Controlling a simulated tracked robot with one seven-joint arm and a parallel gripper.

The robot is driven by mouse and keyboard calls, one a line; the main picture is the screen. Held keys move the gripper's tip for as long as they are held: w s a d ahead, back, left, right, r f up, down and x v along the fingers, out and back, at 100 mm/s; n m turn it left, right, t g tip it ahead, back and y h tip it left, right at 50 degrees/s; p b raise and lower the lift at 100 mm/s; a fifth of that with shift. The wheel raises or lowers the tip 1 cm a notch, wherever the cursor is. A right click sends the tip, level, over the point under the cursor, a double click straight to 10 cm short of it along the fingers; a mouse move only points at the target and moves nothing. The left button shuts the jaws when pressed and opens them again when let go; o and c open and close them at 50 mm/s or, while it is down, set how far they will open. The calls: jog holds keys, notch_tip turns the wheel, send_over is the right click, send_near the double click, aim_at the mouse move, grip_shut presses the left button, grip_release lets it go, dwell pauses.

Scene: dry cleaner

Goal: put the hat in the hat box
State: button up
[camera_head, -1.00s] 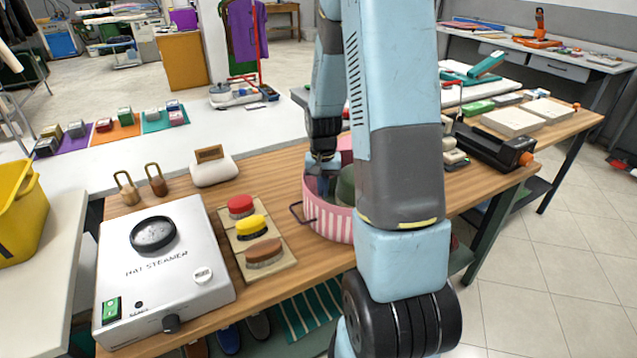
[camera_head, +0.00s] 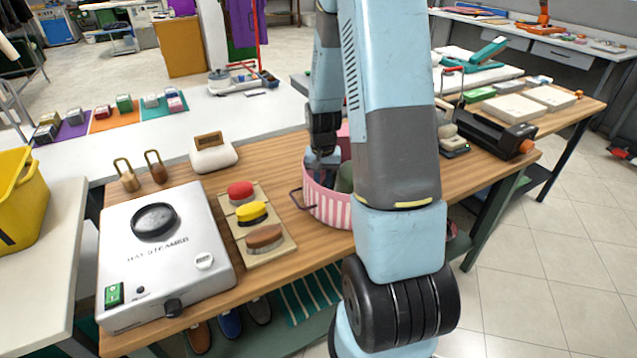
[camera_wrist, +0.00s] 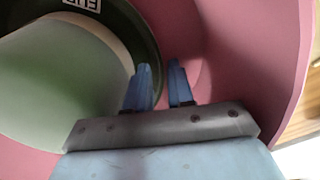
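The green hat (camera_head: 345,179) is inside the round pink-and-white striped hat box (camera_head: 327,207), mostly hidden behind my arm in the head view. In the wrist view the hat (camera_wrist: 55,85) fills the left side, with a pale green crown, a cream band and a dark green brim. The pink inner wall of the box (camera_wrist: 240,60) curves around it. My gripper (camera_wrist: 161,68) is inside the box beside the brim. Its two blue fingers are apart, with pink showing between them. I cannot tell whether the left finger touches the brim. The hat's far side is hidden.
The box stands on a wooden table (camera_head: 275,165). Left of it are a brush board (camera_head: 268,249) and a hat steamer (camera_head: 160,265). A black device (camera_head: 495,138) lies to the right. A yellow bin (camera_head: 25,205) is far left.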

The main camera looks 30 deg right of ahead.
jog(key=shift+o, duration=0.8)
jog(key=shift+r, duration=0.1)
notch_tip(320, 180, up, 13)
jog(key=s+a+r+n+t, duration=0.1)
jog(key=s+a+r, duration=0.25)
jog(key=r, duration=0.25)
jog(key=s+a+r+n+t, duration=0.1)
jog(key=s+a+r, duration=0.25)
jog(key=r, duration=0.25)
jog(key=s+a+r+n+t, duration=0.1)
jog(key=s+a+r, duration=0.1)
jog(key=s, duration=0.5)
jog(key=s+a+r+n+t, duration=0.2)
jog(key=s+r, duration=0.3)
jog(key=s, duration=0.2)
jog(key=shift+s+a+r+n+t, duration=0.2)
jog(key=shift+a+n+t, duration=0.1)
